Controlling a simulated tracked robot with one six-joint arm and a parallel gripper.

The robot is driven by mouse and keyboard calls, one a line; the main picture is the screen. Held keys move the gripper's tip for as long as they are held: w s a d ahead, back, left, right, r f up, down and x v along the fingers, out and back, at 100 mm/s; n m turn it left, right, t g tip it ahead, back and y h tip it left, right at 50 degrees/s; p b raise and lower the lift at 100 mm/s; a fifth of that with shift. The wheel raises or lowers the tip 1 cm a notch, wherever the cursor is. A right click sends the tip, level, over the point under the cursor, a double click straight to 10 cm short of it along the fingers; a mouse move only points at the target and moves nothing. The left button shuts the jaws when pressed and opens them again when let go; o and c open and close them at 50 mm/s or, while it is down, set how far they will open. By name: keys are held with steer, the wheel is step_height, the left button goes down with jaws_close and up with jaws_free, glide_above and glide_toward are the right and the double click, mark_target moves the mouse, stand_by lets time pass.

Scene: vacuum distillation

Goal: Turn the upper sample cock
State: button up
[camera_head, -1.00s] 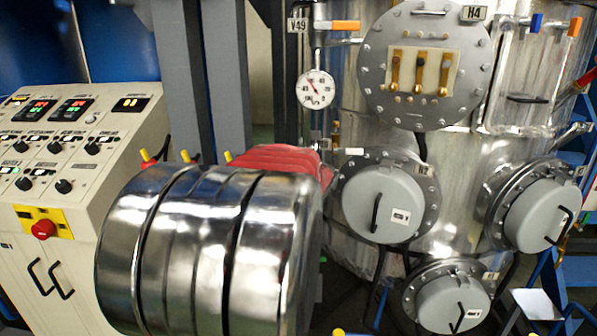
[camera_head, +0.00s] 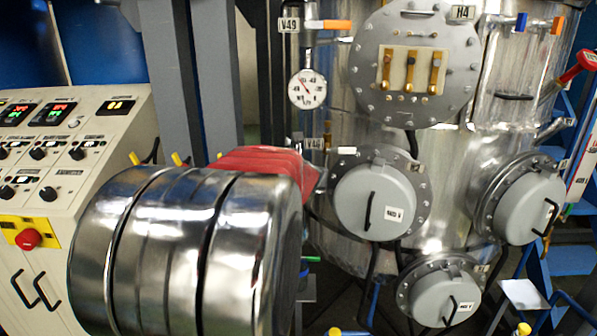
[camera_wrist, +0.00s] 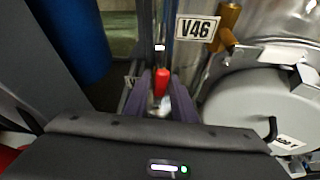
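In the wrist view the two dark fingers of my gripper (camera_wrist: 161,98) reach forward, apart, with a gap between them. A small red-tipped part (camera_wrist: 162,77) shows in this gap, in line with the fingers; I cannot tell how far ahead it is or whether they touch it. No plate naming the upper sample cock is readable. My gripper is not distinguishable in the head view.
A large shiny horizontal cylinder (camera_head: 185,245) fills the head view's foreground. The steel vessel (camera_head: 450,150) behind has grey round covers. A control console (camera_head: 85,135) stands left. In the wrist view, a grey cover (camera_wrist: 260,105) is close on the right and a blue column (camera_wrist: 72,40) on the left.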

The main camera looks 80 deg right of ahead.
steer(key=shift+o, duration=1)
steer(key=shift+r, duration=0.15)
steer(key=shift+r, duration=0.1)
steer(key=v, duration=1.3)
steer(key=shift+a, duration=0.35)
steer(key=shift+s, duration=0.1)
